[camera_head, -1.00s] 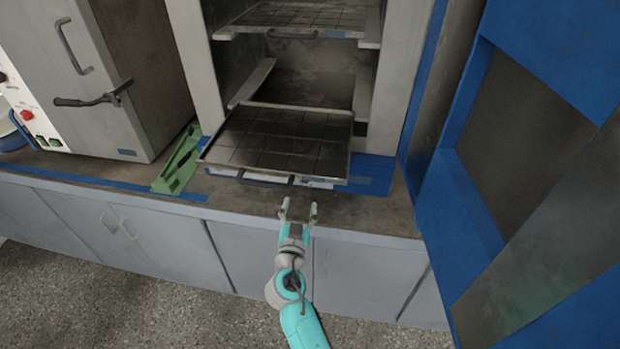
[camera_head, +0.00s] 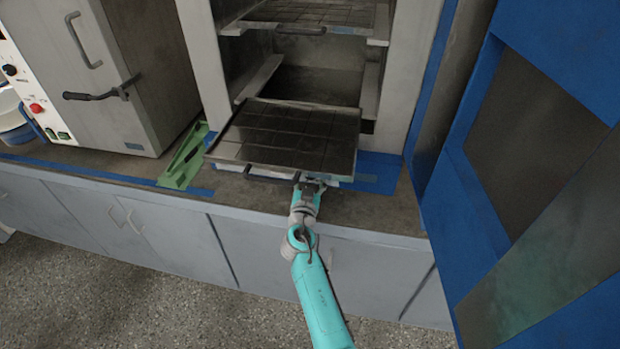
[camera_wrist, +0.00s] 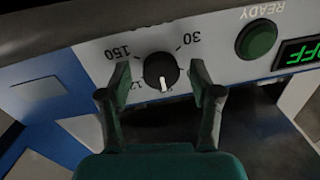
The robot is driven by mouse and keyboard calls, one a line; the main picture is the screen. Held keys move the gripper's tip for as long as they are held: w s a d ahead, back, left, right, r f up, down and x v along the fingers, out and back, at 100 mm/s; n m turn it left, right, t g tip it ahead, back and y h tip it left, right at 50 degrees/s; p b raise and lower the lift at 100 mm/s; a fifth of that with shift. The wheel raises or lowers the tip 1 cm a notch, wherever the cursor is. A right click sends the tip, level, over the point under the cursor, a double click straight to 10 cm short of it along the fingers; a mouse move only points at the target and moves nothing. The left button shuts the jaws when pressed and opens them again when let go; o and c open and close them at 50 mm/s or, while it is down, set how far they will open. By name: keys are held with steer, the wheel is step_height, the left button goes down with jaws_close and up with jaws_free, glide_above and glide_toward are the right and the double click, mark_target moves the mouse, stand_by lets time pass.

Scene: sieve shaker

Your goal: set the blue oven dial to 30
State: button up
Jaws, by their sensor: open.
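The dial (camera_wrist: 161,71) is a round black knob on a white panel in the wrist view. Its white pointer line points down in the picture. The printed 30 (camera_wrist: 188,40) lies to its upper right and 150 (camera_wrist: 124,52) to its upper left, both upside down. A partly hidden "12" shows lower left. My gripper (camera_wrist: 160,76) is open, with one finger on each side of the dial. I cannot tell whether they touch it. In the head view my gripper (camera_head: 309,186) is at the oven's lower front, below the pulled-out tray (camera_head: 290,140), which hides the dial.
A green READY button (camera_wrist: 256,39) and a green-lit display (camera_wrist: 300,54) sit right of the dial. The blue oven door (camera_head: 465,215) stands open at right. A green bracket (camera_head: 185,160) lies on the bench, left of the oven. A second grey oven (camera_head: 110,80) stands at left.

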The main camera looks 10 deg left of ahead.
steer(key=c, duration=1.1)
steer(key=shift+c, duration=0.2)
steer(key=n, duration=1.1)
steer(key=shift+r+g+h, duration=0.15)
steer(key=shift+g+h, duration=0.15)
steer(key=shift+g, duration=0.1)
steer(key=n, duration=0.6)
steer(key=shift+a+h, duration=0.1)
steer(key=shift+h, duration=0.2)
steer(key=n, duration=0.5)
steer(key=shift+a+n+h, duration=0.1)
steer(key=shift+n+h, duration=0.2)
